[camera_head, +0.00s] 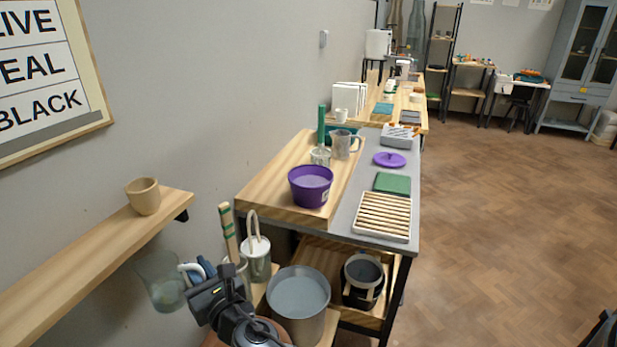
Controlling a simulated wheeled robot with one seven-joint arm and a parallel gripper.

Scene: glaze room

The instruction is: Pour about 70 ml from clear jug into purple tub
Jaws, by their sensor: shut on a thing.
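The clear jug (158,279) is at the lower left, off the floor, beside the wall shelf. It is see-through, with a pale handle and what looks like pale liquid low inside. My gripper (197,283) is shut on the jug at its handle side; the fingertips are partly hard to make out. The purple tub (311,192) stands upright on the wooden board of the bench, up and to the right of the jug. Its inside looks lilac, and a small label shows on its side. The jug and tub are well apart.
A grey bucket (298,301) and a pot with a looped handle (256,260) stand below the bench, near my arm. A tan cup (143,196) stands on the wall shelf (75,262). A slatted rack (383,217), green block (392,183) and purple lid (389,159) lie right of the tub.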

